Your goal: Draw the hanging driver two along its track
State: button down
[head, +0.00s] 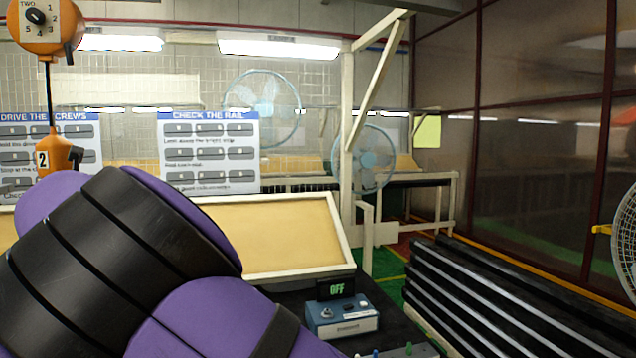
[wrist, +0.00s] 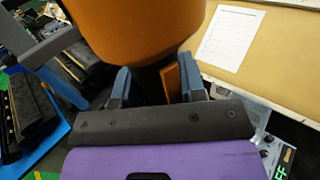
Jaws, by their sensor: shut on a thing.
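Driver two (head: 59,155), orange with a white "2" label and a dark trigger lever, hangs upright on a dark cable at the left in the head view. The cable comes down from an orange balancer (head: 45,28) marked "TWO" with a numbered dial. My purple and black arm hides the driver's lower part and my gripper in the head view. In the wrist view the large orange body (wrist: 140,30) fills the top centre. My gripper (wrist: 155,84) is shut on the driver, its blue-grey fingers on either side of the dark part below that body.
A tan slanted board (head: 265,235) with a pale frame stands behind my arm. A blue box (head: 342,318) with an "OFF" display (head: 336,289) is to its right. Dark stacked rails (head: 500,300) lie at the lower right. Instruction sheets (head: 209,150) hang behind.

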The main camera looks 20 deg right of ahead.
jog(key=shift+a, duration=0.55)
jog(key=shift+a+f, duration=0.15)
jog(key=shift+f, duration=2.45)
jog(key=shift+r, duration=1.1)
